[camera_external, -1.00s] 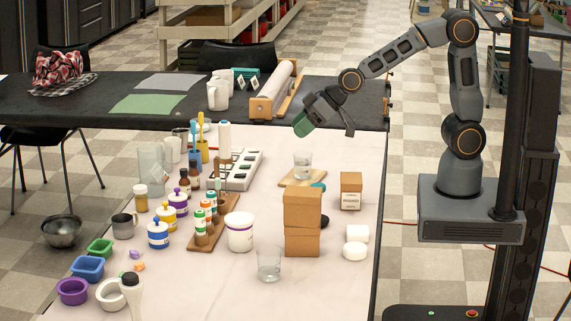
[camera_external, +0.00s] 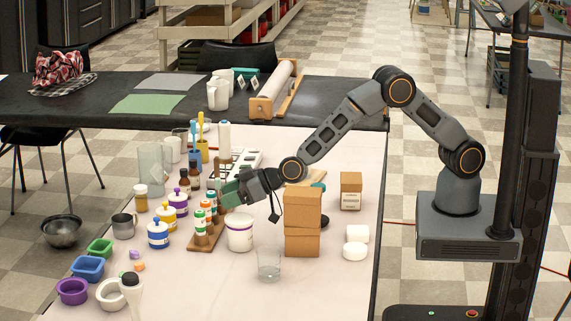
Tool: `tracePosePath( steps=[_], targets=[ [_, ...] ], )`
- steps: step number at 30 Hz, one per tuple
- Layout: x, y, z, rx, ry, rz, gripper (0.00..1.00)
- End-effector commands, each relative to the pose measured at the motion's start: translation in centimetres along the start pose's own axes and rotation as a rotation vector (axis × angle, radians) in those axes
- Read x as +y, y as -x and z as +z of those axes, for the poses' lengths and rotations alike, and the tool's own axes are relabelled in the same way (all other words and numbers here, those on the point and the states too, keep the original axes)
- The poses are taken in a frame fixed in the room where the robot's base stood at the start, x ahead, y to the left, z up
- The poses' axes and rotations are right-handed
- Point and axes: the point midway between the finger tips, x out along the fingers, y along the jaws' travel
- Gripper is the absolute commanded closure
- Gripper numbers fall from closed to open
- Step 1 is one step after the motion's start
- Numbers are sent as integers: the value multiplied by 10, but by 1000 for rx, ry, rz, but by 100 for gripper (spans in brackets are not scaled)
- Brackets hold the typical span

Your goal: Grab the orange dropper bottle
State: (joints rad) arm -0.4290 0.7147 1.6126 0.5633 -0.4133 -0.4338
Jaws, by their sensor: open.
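Several small dropper bottles (camera_external: 207,207) stand upright in a row on a wooden rack (camera_external: 212,237). They have white, green and orange parts. My gripper (camera_external: 229,192) is open, with green fingers pointing left. It is close to the right of the far end of the row, above the white tub. I cannot tell whether it touches a bottle.
A white tub (camera_external: 240,237) stands just right of the rack. A clear glass (camera_external: 269,264) and stacked brown boxes (camera_external: 302,222) stand further right. Paint jars (camera_external: 158,236) and brown bottles (camera_external: 186,180) crowd the left side.

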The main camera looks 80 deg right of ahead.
Motion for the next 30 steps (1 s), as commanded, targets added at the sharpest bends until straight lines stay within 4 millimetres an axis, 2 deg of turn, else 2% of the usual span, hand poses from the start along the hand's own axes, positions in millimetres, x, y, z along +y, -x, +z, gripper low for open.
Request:
tracePosePath(
  steps=[3, 10, 21, 30],
  targets=[
    [0, -11, 0, -1, 0, 0, 40],
    [0, -22, 0, -2, 0, 0, 40],
    [-2, -62, -2, -2, -1, 0, 40],
    [-2, -68, -2, -1, 0, -1, 40]
  ],
)
